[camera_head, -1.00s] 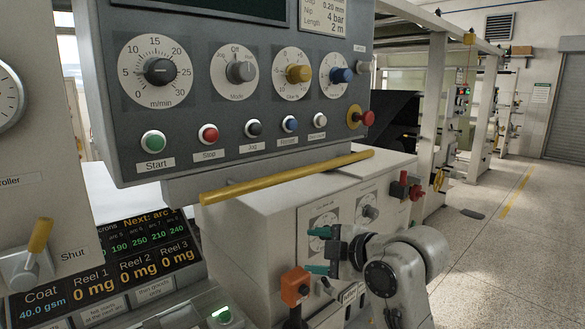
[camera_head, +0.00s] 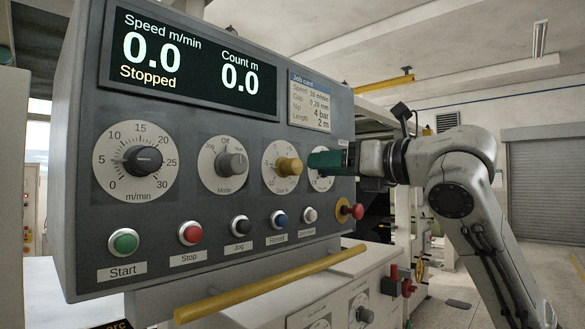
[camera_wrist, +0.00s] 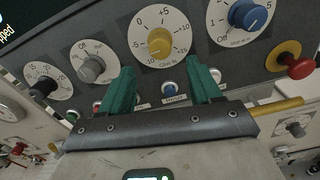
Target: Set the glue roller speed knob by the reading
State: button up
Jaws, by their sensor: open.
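The yellow knob (camera_head: 289,166) sits on a white dial on the grey panel, third from the left. Its small label seems to read "Glue %". The display (camera_head: 195,65) reads 0.0 m/min, Stopped, 0.0 m.
The black m/min knob (camera_head: 143,161) and grey mode knob (camera_head: 232,163) are to the left. The blue knob (camera_wrist: 248,15) shows in the wrist view. Several buttons, a red knob (camera_head: 353,211) and a yellow rail (camera_head: 265,285) lie below. A job card (camera_head: 309,101) is at upper right.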

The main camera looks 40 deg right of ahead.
aim_at(298, 166)
jog(key=w+p, duration=0.1)
jog(key=w, duration=0.3)
jog(key=w+p, duration=0.1)
jog(key=w, duration=0.4)
jog(key=shift+w+a, duration=0.2)
jog(key=shift+w, duration=0.05)
jog(key=shift+c, duration=0.4)
jog(key=c, duration=1)
jog(key=shift+o, duration=0.2)
